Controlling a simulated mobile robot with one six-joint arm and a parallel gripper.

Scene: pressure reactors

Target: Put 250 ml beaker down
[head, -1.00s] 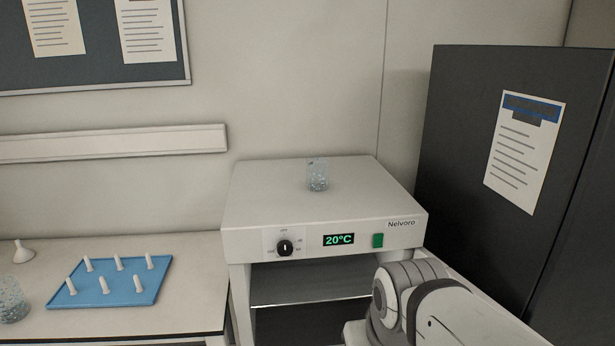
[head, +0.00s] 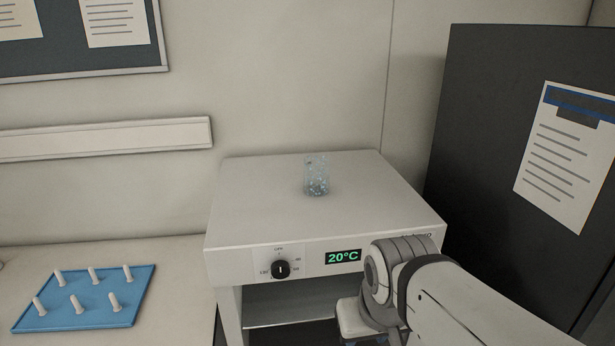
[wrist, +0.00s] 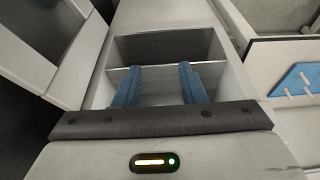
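A clear glass beaker (head: 316,180) with a bluish, speckled look stands upright on top of the white oven (head: 250,215) in the head view. Its volume marking is too small to read. In the wrist view, my gripper's two blue fingers (wrist: 160,70) are apart with nothing between them. They point toward the oven's open front compartment (wrist: 165,47). In the head view my arm is in front of the oven's right side, and the fingers are hidden. The beaker is not in the wrist view.
The oven has a dial (head: 281,269) and a green 20°C display (head: 343,257). A blue peg rack (head: 85,300) lies on the bench (head: 185,265) at left. A dark cabinet (head: 480,150) stands at right. The oven top around the beaker is clear.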

